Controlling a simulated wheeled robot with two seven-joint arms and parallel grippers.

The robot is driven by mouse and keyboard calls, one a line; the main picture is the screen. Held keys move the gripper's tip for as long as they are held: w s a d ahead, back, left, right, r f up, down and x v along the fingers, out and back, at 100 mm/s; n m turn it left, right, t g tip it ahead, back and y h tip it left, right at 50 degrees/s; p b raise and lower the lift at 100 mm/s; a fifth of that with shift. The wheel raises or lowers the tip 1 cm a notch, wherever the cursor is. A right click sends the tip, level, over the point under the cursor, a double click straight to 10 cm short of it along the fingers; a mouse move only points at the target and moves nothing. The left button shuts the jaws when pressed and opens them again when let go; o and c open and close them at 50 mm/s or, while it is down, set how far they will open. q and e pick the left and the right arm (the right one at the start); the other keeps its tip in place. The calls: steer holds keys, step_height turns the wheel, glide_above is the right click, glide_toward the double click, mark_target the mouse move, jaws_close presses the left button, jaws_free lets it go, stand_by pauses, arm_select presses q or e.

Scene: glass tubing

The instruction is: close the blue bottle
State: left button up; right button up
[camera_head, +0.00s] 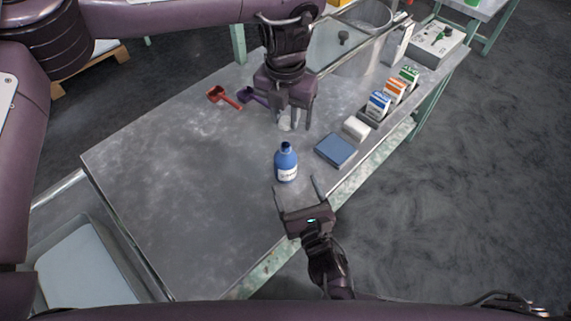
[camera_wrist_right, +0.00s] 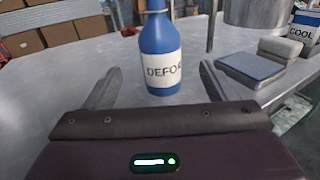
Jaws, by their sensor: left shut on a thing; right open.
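The blue bottle (camera_head: 287,165) stands upright on the metal table, with a white label and a dark top; its upper end is cut off in the right wrist view (camera_wrist_right: 162,45). My left gripper (camera_head: 293,124) is above and behind the bottle, shut on a small pale thing (camera_head: 285,124). I cannot tell clearly whether this is the bottle's cap. My right gripper (camera_head: 296,186) is open and empty on the near side of the bottle. Its fingers point at the bottle, which shows between and beyond them in the right wrist view.
A blue flat pad (camera_head: 335,150) and a white block (camera_head: 356,128) lie right of the bottle. Several cartons (camera_head: 378,105) line the right edge. A red scoop (camera_head: 222,96) and a purple scoop (camera_head: 249,95) lie behind. The table's left side is clear.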

steer(key=x, duration=1.1)
steer(key=shift+s, duration=0.1)
steer(key=c, duration=1.5)
arm_select(q)
glide_above(285, 145)
steer(key=shift+f, duration=2.55)
steer(key=shift+d+f, duration=0.1)
steer(key=shift+f, duration=0.75)
steer(key=shift+f, duration=0.55)
